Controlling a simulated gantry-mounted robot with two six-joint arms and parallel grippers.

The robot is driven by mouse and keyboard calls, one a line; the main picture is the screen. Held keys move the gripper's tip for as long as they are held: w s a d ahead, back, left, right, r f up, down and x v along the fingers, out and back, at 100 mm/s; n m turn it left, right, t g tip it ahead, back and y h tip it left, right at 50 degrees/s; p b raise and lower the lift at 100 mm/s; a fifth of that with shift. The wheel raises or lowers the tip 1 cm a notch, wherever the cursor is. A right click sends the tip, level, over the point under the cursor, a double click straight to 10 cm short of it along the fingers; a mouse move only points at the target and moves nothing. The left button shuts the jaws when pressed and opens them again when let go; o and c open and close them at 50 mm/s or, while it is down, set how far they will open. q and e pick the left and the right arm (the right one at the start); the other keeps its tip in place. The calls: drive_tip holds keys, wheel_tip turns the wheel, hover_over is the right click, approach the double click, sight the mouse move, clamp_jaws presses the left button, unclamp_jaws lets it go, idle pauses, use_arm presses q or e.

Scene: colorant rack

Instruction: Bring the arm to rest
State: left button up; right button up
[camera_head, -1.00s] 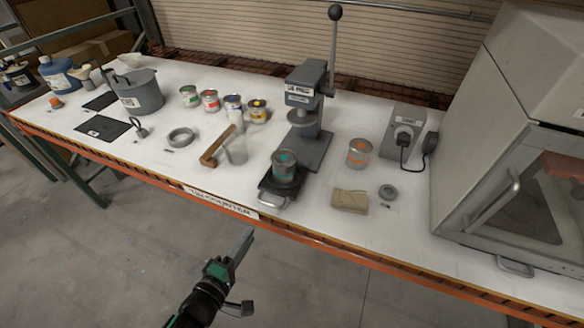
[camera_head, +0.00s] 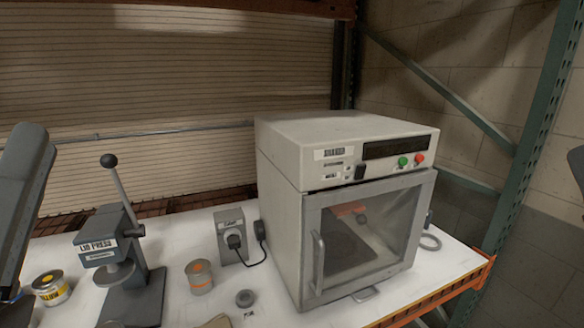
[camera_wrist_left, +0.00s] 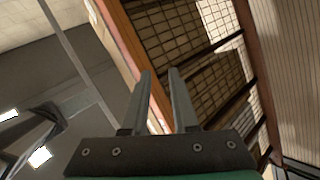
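My left gripper (camera_wrist_left: 160,74) shows in the left wrist view with its two grey fingers a little apart and nothing between them. It points up toward a grid-like mesh surface and an orange beam, clear of any object. In the head view a large grey part of my left arm stands raised at the left edge; its fingertips cannot be made out there. My right gripper is not in view.
The white counter (camera_head: 285,312) holds a lid press (camera_head: 125,270), an orange-marked can (camera_head: 199,277), a yellow-labelled can (camera_head: 51,288), a grey socket box (camera_head: 231,238) and a closed glass-doored cabinet (camera_head: 345,215). A green rack post (camera_head: 535,130) stands at the right.

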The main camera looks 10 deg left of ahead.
use_arm(q)
wheel_tip(320, 180, up, 34)
drive_tip(key=d+m+h+p, duration=0.1)
drive_tip(key=m+p, duration=0.4)
drive_tip(key=p, duration=1.1)
drive_tip(key=d+m+h+p, duration=0.1)
drive_tip(key=m+h+p, duration=0.2)
drive_tip(key=p, duration=1.4)
drive_tip(key=m, duration=0.3)
drive_tip(key=shift+f+m, duration=0.25)
drive_tip(key=shift+m, duration=0.05)
